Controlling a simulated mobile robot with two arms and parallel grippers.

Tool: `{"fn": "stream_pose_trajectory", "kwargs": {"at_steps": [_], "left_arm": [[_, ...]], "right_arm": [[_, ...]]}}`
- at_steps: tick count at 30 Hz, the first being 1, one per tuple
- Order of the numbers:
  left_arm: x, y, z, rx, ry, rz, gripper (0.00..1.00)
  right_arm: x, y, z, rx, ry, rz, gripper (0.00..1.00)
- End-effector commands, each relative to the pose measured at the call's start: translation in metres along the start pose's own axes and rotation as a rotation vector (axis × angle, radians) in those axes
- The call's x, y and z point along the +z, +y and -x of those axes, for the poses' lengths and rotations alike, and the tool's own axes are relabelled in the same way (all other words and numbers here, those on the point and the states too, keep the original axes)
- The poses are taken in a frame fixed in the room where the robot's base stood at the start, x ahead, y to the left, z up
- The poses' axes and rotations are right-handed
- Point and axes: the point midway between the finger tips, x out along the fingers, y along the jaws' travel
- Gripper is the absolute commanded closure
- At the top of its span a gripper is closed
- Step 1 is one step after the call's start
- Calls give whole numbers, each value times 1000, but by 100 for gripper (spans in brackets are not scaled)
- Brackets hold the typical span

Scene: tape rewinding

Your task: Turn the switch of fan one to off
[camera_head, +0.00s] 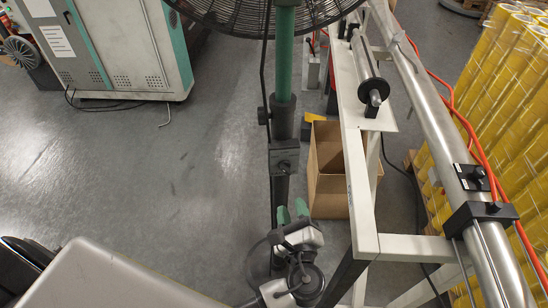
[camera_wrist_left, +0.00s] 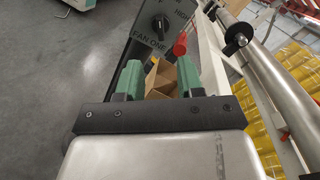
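Fan one (camera_head: 250,14) has a black wire cage at the top of the head view, on a green pole (camera_head: 284,60) that turns black lower down. In the left wrist view a dark switch panel (camera_wrist_left: 144,50) reads "FAN ONE", with "HIGH" partly visible at its upper right. Its round dark switch knob (camera_wrist_left: 162,23) carries a light mark; its exact setting is hard to read. My left gripper (camera_head: 292,212) has green fingers, which also show in the left wrist view (camera_wrist_left: 159,78). They are apart and empty, short of the panel and below the knob in that view. My right gripper is out of view.
An open cardboard box (camera_head: 330,175) stands on the floor right of the pole. A white frame (camera_head: 362,200) with a metal roller (camera_head: 425,100) runs along the right, near stacked yellow tape rolls (camera_head: 500,75). A grey-green cabinet (camera_head: 125,50) is at upper left. The left floor is clear.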

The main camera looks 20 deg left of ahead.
Motion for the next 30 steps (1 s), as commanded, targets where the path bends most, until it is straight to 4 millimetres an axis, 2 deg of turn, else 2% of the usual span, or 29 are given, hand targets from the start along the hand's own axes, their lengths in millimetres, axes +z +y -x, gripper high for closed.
{"fn": "stream_pose_trajectory", "kwargs": {"at_steps": [3, 6, 12, 16, 21, 30], "left_arm": [[1, -1, -16, 0, -5, -1, 63], [2, -2, -34, -1, -5, -1, 63], [2, -1, -73, 0, -5, -1, 63], [2, -1, -91, 0, -4, -1, 63], [1, 0, -103, 1, -3, 0, 63], [0, 1, -105, 1, -3, 1, 63]], "right_arm": [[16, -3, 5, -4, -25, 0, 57], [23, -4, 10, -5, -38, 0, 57], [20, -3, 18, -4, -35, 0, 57], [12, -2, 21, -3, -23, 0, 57], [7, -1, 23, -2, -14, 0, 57], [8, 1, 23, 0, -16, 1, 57]]}}
